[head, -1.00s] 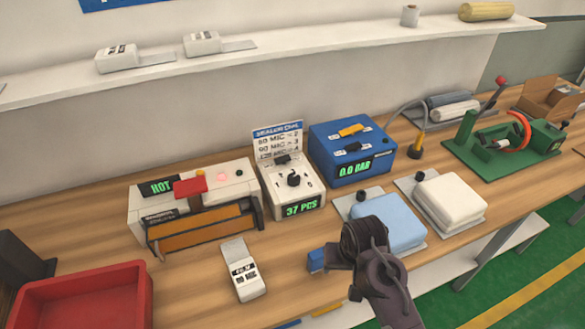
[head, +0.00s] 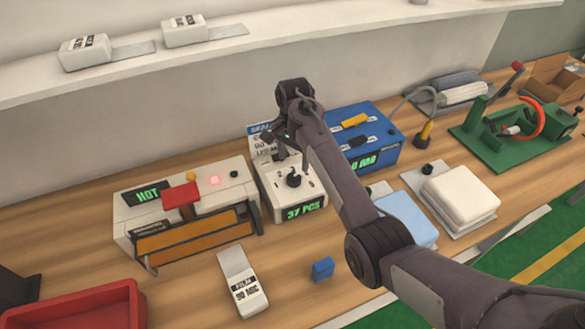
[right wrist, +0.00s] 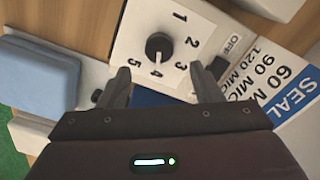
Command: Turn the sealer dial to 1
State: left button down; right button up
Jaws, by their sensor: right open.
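The sealer dial is a black round knob (head: 293,180) on a white box (head: 276,202) that reads "37 PCS". In the right wrist view the knob (right wrist: 158,46) has numbers 1 to 5 around it, and its light mark seems to point toward 4. My right gripper (head: 284,150) is above the back of the box, partly hidden by its own arm. In the right wrist view its two fingers (right wrist: 158,82) are spread and empty, with the knob beyond them, not touched. My left gripper is not in view.
A black switch (right wrist: 217,67) marked OFF and a sign (right wrist: 285,100) stand beside the dial. The white sealer (head: 185,215) reading "HOT" is left, the blue box (head: 375,160) right. A blue block (head: 322,268) and a "90 MIC" pack (head: 242,280) lie in front.

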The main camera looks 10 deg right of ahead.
aim_at(294, 176)
notch_tip(294, 176, down, 4)
jog(key=shift+s+f+p, duration=0.1)
jog(key=shift+s+p, duration=0.05)
jog(key=shift+p, duration=0.35)
jog(key=shift+f, duration=1.45)
jog(key=c, duration=1)
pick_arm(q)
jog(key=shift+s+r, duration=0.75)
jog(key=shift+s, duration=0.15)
